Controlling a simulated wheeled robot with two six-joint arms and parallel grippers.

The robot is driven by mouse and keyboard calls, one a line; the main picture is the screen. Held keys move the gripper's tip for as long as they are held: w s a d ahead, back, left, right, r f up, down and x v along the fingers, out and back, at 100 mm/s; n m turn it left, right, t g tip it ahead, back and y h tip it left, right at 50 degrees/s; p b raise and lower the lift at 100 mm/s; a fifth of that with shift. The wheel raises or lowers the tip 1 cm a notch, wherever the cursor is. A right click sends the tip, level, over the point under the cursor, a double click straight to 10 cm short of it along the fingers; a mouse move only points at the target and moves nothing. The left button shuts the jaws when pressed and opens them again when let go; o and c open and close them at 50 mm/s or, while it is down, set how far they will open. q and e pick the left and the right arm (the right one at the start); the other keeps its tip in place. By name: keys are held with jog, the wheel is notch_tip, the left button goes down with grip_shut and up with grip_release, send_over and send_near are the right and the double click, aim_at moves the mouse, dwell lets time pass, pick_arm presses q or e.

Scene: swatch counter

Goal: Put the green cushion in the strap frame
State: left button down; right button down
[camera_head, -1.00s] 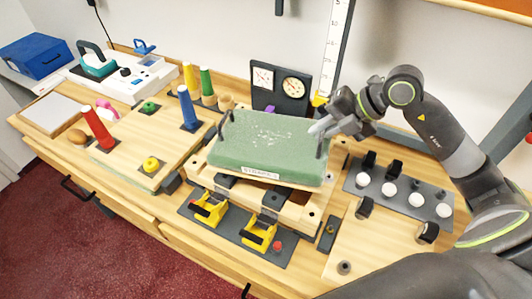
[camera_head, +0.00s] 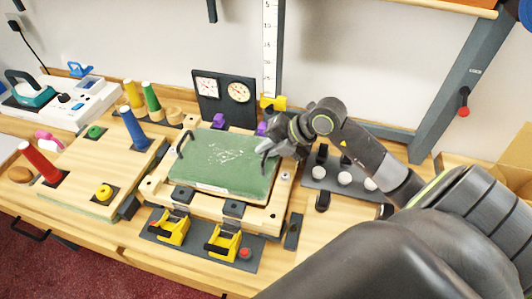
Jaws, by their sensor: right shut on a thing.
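The green cushion (camera_head: 222,158) is a flat rectangular block with pale specks on top and a dark handle at each short end. It lies level within the outline of the wooden strap frame (camera_head: 262,219), low between its rails; I cannot tell whether it is fully seated. My right gripper (camera_head: 268,150) is shut on the cushion's right handle. The left handle (camera_head: 185,143) is free. Yellow clamps (camera_head: 172,229) stand at the frame's front edge. My left gripper is not in view.
A board with coloured cones (camera_head: 133,128) stands left of the frame. A dark panel with two gauges (camera_head: 224,95) stands behind it. White knobs (camera_head: 345,178) on a dark plate are to the right. A vertical ruler (camera_head: 269,45) rises at the wall.

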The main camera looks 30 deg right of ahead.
notch_tip(320, 180, down, 2)
jog(key=shift+d+f, duration=0.1)
jog(key=c, duration=1.5)
grip_release()
jog(key=p+v, duration=1.2)
